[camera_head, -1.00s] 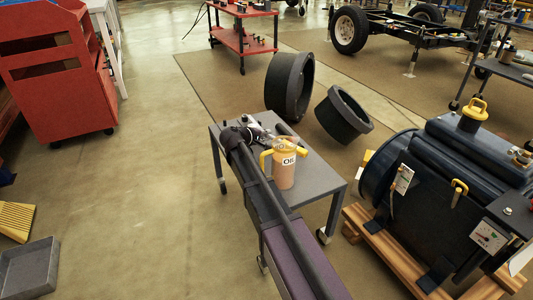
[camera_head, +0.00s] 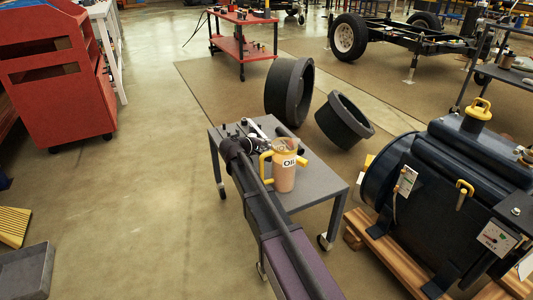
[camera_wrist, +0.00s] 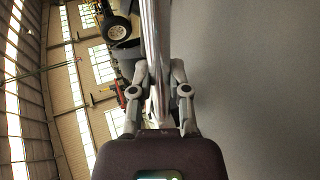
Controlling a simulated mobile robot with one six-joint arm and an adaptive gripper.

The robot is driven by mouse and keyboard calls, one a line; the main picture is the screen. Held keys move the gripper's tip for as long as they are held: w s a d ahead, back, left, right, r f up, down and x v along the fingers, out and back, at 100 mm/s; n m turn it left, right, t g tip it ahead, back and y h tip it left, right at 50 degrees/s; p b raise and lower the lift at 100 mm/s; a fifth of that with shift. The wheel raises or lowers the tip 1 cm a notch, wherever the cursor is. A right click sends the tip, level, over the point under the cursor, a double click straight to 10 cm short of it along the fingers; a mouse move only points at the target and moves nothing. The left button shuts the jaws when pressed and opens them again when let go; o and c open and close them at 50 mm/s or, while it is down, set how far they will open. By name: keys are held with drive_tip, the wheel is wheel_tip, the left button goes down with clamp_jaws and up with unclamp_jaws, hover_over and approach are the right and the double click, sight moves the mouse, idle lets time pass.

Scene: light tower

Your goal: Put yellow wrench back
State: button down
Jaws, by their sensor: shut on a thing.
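My gripper (camera_wrist: 158,72) is shut on a long shiny metal bar (camera_wrist: 155,35), which runs up between the two fingers in the wrist view. The bar looks like a wrench shaft. It looks silver there, and I cannot make out any yellow on it. In the head view my gripper (camera_head: 262,145) is above the far left part of the grey table (camera_head: 318,190), just behind an oil jug (camera_head: 284,177) with a yellow handle. The jug and my arm hide part of the gripper. I cannot tell whether the held thing touches the table.
Small dark items stand along the table's far left edge. A large dark blue machine (camera_head: 450,190) on a wooden pallet stands at the right. Floor at the left is open.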

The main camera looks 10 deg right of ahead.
drive_tip(key=shift+f+b, duration=0.9)
drive_tip(key=shift+f, duration=0.3)
drive_tip(key=shift+f, duration=0.15)
drive_tip(key=c, duration=0.6)
unclamp_jaws()
drive_tip(key=shift+r, duration=0.25)
drive_tip(key=p+v, duration=0.4)
drive_tip(key=v, duration=0.8)
drive_tip(key=shift+p, duration=0.4)
drive_tip(key=shift+s, duration=0.1)
